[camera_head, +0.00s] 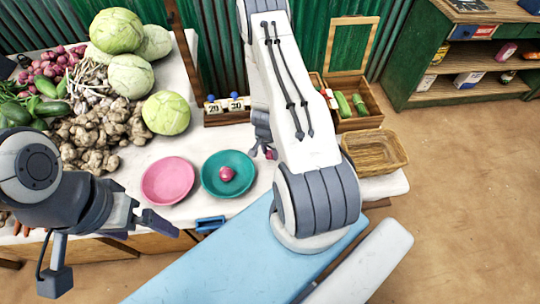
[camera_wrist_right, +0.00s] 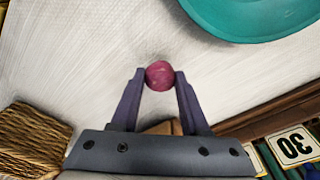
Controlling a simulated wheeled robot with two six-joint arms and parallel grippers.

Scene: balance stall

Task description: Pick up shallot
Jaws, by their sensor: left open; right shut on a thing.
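A reddish-purple shallot (camera_wrist_right: 160,75) is held between the fingertips of my right gripper (camera_wrist_right: 160,78) in the right wrist view. In the head view this shallot (camera_head: 270,154) shows only partly beside the right gripper (camera_head: 263,146), which is mostly hidden by my right arm. Another shallot (camera_head: 227,174) lies in the teal plate (camera_head: 240,187), just left of the right gripper. A heap of shallots (camera_head: 45,65) lies at the far left of the table. My left gripper (camera_head: 157,226) is open and empty near the table's front edge.
A pink plate (camera_head: 168,181) stands left of the teal plate. Ginger, cabbages and cucumbers fill the table's left side. A wicker basket (camera_head: 376,151) and a wooden crate (camera_head: 360,122) stand at the right. A blue object (camera_head: 210,224) is at the front edge.

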